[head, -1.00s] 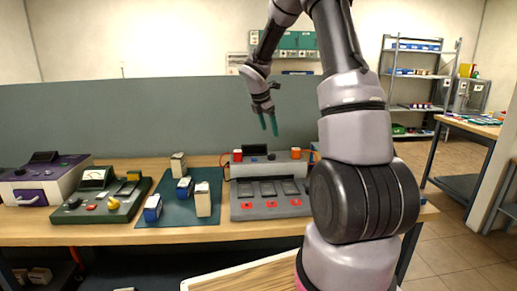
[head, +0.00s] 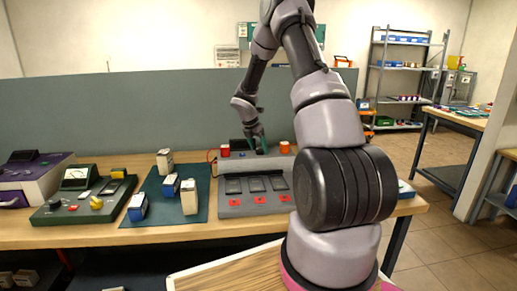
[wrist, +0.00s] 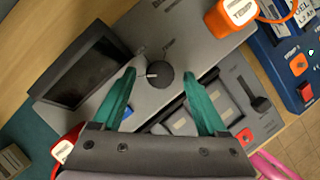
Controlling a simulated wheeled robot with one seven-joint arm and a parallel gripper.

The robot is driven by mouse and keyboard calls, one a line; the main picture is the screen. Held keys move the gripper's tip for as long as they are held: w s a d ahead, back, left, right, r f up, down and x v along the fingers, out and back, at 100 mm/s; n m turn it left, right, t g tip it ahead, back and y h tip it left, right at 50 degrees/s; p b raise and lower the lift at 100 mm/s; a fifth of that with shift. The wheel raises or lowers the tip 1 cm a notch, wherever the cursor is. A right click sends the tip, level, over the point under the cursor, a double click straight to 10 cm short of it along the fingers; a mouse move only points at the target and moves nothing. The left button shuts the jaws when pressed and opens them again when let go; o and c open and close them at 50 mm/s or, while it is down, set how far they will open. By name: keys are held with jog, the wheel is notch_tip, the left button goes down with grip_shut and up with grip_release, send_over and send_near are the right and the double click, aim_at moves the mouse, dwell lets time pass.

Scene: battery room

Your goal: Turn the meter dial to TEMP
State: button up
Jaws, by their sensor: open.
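The meter dial (wrist: 158,75) is a round dark knob with a pale pointer on the grey console. In the wrist view the pointer faces left. Small labels surround the dial, too small to read surely. The grey console (head: 228,208) stands on the bench in the head view, with a dark screen (wrist: 82,73) beside the dial. My gripper (wrist: 159,76) is open, its two green fingers on either side of the dial in the wrist view. I cannot tell whether they touch it. In the head view my gripper (head: 259,148) is low over the console's back part, and the dial is hidden.
An orange block (wrist: 232,16) with a cable and a red block (wrist: 66,148) flank the dial. A blue unit (wrist: 285,70) stands beside the console. A teal mat (head: 206,178) with several battery-like blocks and a green meter (head: 88,214) lie left.

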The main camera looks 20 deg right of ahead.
jog(key=shift+f, duration=0.15)
grip_shut()
jog(key=shift+w+m, duration=0.1)
jog(key=shift+m, duration=0.3)
jog(key=m+g, duration=0.1)
jog(key=m, duration=0.1)
jog(key=m+g, duration=0.1)
jog(key=m, duration=0.1)
jog(key=shift+w+m+h, duration=0.2)
jog(key=shift+m+h, duration=0.1)
jog(key=m+g, duration=0.1)
jog(key=m, duration=0.1)
jog(key=m+g, duration=0.1)
jog(key=m, duration=0.2)
jog(key=shift+w, duration=0.2)
jog(key=m+g+y, duration=0.1)
jog(key=m, duration=0.4)
jog(key=shift+w+d+m+g+y, duration=0.15)
jog(key=shift+m+g+y, duration=0.25)
jog(key=m+y, duration=0.1)
jog(key=m, duration=0.4)
jog(key=shift+d+m+g+y, duration=0.15)
jog(key=shift+m+g+y, duration=0.15)
jog(key=shift+g+y, duration=0.1)
